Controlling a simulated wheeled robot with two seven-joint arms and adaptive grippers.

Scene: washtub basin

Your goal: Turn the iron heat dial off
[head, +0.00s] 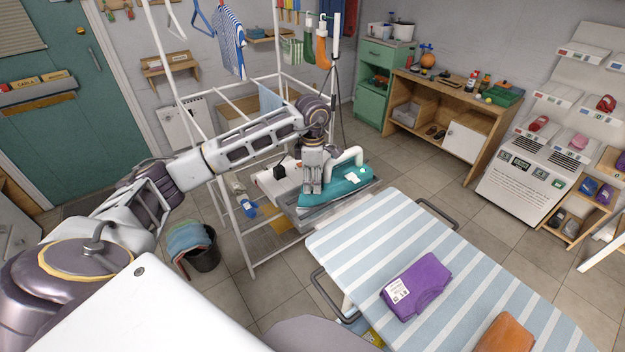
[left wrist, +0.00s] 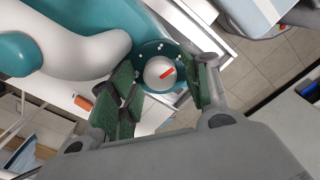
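The teal and white iron (head: 347,187) rests on a grey tray (head: 305,217) at the far end of the ironing board. In the left wrist view, its heat dial (left wrist: 156,77) is a pale round knob with an orange-red pointer slanting to the upper right, inside a teal ring with white dots. My left gripper (head: 313,190) is over the iron. In the left wrist view, its green-padded fingers (left wrist: 164,92) are apart, one on each side of the dial. I cannot tell whether either finger touches the knob. My right gripper is not in view.
The striped ironing board (head: 455,265) carries a purple box (head: 415,286) and an orange item (head: 503,334). A white drying frame (head: 237,218) stands around the iron's left side. A dark bucket (head: 203,256) with cloths is on the floor. Tiled floor is free toward the wooden cabinet (head: 455,112).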

